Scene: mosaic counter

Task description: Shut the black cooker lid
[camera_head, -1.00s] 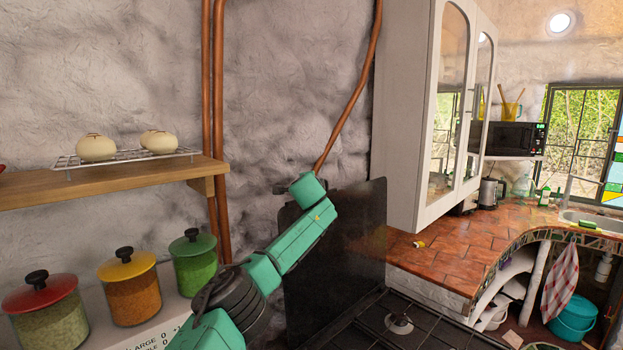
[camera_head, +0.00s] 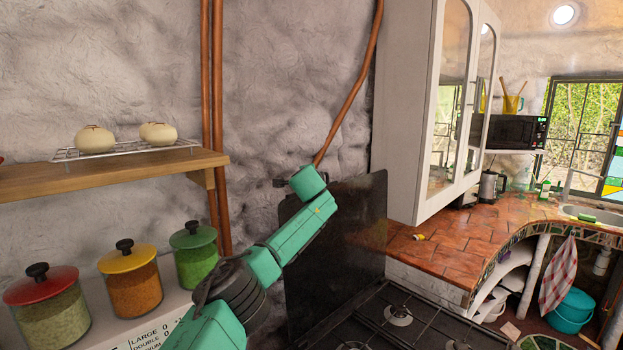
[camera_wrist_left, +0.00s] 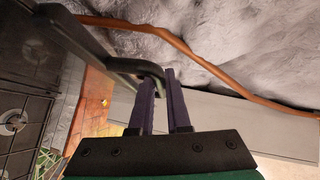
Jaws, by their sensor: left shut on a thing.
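The black cooker lid (camera_head: 345,235) stands upright, open, at the back of the black cooker (camera_head: 400,320). In the wrist view the lid's dark edge (camera_wrist_left: 85,32) runs down from the top left, and a curved black handle bar (camera_wrist_left: 135,66) comes off it. My left gripper (camera_wrist_left: 160,80) is shut on the end of this bar. In the head view my left arm crosses in front of the lid to its top left corner, and its wrist hides the fingers. My right gripper is not in view.
A white wall cabinet (camera_head: 405,110) hangs close to the right of the lid. A wooden shelf (camera_head: 110,178) with buns on a rack is at the left, above several lidded jars (camera_head: 130,285). Copper pipes (camera_head: 212,120) run along the wall. A tiled counter (camera_head: 450,240) lies to the right.

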